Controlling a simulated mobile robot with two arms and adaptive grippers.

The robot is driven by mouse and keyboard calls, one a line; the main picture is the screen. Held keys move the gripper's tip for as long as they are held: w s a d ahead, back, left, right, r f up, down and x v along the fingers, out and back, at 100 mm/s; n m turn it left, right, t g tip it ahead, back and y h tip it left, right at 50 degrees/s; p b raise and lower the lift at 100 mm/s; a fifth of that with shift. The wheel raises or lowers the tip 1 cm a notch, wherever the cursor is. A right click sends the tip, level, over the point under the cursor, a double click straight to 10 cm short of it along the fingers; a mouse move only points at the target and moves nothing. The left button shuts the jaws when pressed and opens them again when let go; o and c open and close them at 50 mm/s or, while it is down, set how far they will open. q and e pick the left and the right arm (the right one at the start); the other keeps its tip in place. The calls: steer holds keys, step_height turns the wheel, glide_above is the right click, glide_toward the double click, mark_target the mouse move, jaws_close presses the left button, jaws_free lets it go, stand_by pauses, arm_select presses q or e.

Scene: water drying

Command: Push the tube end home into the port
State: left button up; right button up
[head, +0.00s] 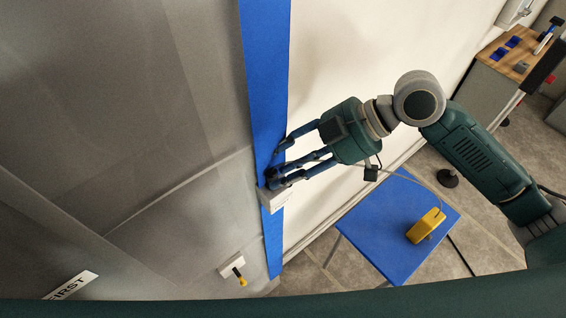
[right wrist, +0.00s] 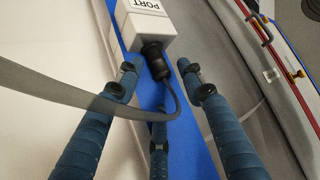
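The port (right wrist: 146,20) is a white box lettered PORT on the blue strip; in the head view the white box (head: 276,200) is partly behind my right fingers. A black tube end (right wrist: 158,66) meets the port's face, in line with it; how deep it sits I cannot tell. The grey tube (right wrist: 60,98) bends back from it and crosses the right wrist view to the left. My right gripper (head: 276,172) is at the port. Its fingers (right wrist: 158,70) stand apart on both sides of the black end, with gaps and no grip seen. My left gripper is not in view.
A blue table (head: 365,240) with a yellow device (head: 427,225) stands below my right arm; the tube runs up from it. A wooden bench (head: 515,55) stands far right.

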steer(key=shift+d+r, duration=0.15)
steer(key=v, duration=1.1)
steer(key=shift+d+r, duration=0.2)
steer(key=shift+r, duration=0.05)
